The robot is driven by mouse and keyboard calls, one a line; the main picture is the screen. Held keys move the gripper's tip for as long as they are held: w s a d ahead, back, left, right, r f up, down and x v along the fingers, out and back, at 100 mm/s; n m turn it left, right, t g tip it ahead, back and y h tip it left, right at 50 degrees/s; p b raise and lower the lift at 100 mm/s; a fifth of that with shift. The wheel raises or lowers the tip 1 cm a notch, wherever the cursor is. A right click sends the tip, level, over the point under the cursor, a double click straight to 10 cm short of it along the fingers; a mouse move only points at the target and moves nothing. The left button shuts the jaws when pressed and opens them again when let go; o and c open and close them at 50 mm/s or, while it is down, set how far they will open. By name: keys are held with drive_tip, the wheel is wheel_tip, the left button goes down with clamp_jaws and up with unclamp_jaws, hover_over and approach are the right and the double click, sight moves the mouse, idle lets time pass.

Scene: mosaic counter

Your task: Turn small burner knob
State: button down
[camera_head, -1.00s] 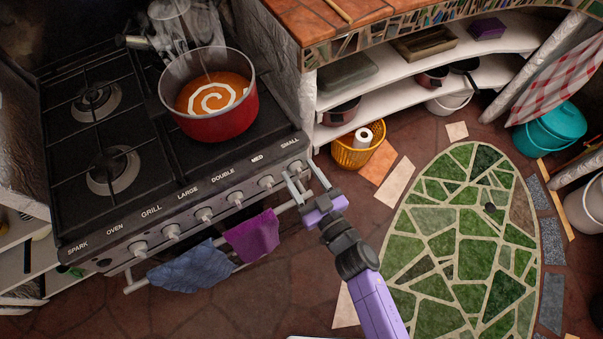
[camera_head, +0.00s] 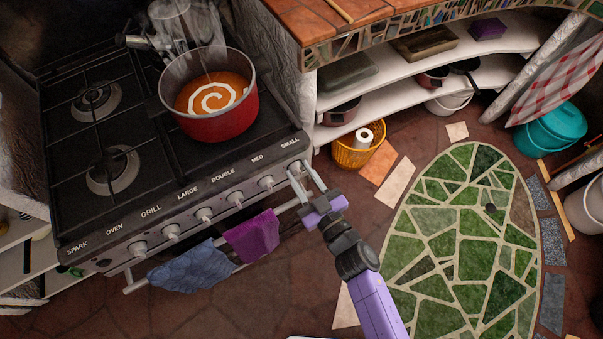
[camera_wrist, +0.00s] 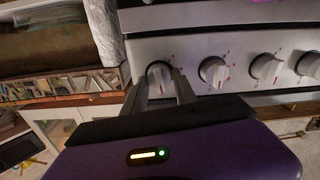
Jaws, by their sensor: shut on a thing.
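The small burner knob (camera_wrist: 158,72) is the leftmost knob in the wrist view, white on the pale stove panel. My gripper's two grey fingers (camera_wrist: 161,84) stand on either side of it and are shut on it. In the head view my gripper (camera_head: 303,176) reaches the right end of the stove's front panel, below the "SMALL" label (camera_head: 290,143). The fingers mostly hide the knob there, and its exact turn angle is hard to read.
Other knobs, such as the "MED" knob (camera_head: 266,182), line the panel to the left. A red pot (camera_head: 215,123) of orange soup stands on the stove (camera_head: 127,142). A purple cloth (camera_head: 252,236) and blue cloth (camera_head: 188,267) hang from the front rail. A yellow basket (camera_head: 352,153) stands to the right.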

drive_tip(key=n+b, duration=0.1)
drive_tip(key=n, duration=0.4)
drive_tip(key=shift+s+f, duration=0.1)
drive_tip(key=shift+f, duration=0.05)
drive_tip(key=n+b, duration=0.1)
drive_tip(key=n, duration=0.4)
drive_tip(key=shift+a, duration=0.1)
idle(0.5)
drive_tip(key=c, duration=1)
unclamp_jaws()
drive_tip(key=v, duration=0.7)
drive_tip(key=shift+s+d, duration=0.25)
drive_tip(key=shift+s, duration=0.1)
